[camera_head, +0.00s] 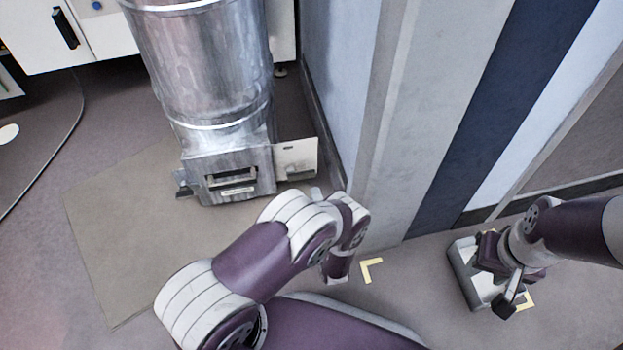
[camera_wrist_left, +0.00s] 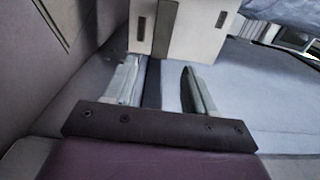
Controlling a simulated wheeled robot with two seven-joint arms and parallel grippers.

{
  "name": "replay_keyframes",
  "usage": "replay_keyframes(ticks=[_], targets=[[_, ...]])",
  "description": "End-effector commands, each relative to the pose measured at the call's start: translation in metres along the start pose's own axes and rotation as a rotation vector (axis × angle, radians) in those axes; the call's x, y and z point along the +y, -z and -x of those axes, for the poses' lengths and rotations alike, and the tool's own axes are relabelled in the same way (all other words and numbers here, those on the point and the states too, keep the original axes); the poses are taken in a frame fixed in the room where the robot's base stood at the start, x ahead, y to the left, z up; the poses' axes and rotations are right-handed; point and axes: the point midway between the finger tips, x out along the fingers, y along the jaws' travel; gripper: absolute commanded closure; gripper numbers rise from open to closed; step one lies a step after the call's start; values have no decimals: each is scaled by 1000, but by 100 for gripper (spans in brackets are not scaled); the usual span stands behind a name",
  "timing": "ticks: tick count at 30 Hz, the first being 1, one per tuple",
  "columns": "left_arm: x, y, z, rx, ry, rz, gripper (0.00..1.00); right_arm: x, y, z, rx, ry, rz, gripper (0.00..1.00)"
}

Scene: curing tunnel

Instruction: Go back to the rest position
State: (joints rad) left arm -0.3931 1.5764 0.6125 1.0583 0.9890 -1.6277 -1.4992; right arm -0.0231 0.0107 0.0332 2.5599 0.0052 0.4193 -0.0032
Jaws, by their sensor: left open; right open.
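My left arm reaches in from the bottom of the head view. Its gripper is mostly hidden behind the wrist there, with a small grey tip (camera_head: 316,192) showing. In the left wrist view my left gripper (camera_wrist_left: 162,78) is open, with two pale fingers apart and nothing seen between them. A pale panel with dark slots (camera_wrist_left: 185,28) is just ahead of the fingers. Whether they touch it I cannot tell. My right gripper (camera_head: 515,292) is at the right of the head view, low beside or over a pale grey box-like thing (camera_head: 463,262). Its fingers are partly hidden.
A metal cylinder (camera_head: 205,60) stands on a metal base (camera_head: 228,182) with a slot and a pale side plate (camera_head: 297,158). A wall with a grey post (camera_head: 405,130) is close to my left wrist. Yellow corner marks (camera_head: 369,270) lie on the floor.

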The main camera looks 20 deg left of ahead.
Motion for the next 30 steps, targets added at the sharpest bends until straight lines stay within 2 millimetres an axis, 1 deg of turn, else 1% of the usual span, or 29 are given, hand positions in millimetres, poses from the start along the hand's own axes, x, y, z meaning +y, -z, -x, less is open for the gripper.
replay_keyframes(ticks=[1,3,6,21,23,24,25,26,27,29,30], targets=[[-3,1,10,4,-1,-2,45,0,1,7,0,0,0,57],[-2,1,19,3,0,-2,45,0,1,9,0,0,0,57],[0,0,25,0,0,-1,45,0,1,10,0,0,0,57],[1,0,26,-1,0,0,45,0,1,9,0,0,0,57],[1,0,26,-1,0,13,45,0,1,9,0,0,0,57],[4,-1,26,-3,-14,47,45,0,1,9,0,0,0,57],[11,-1,26,-5,-49,89,45,0,1,9,0,0,0,57],[22,0,28,-3,-105,140,45,0,1,9,0,0,0,57],[42,-1,33,3,-204,197,45,0,1,9,0,0,0,57],[76,-6,51,-5,-394,267,45,0,1,9,0,0,0,57],[93,-2,64,-22,-545,330,45,0,1,10,0,0,0,57]])
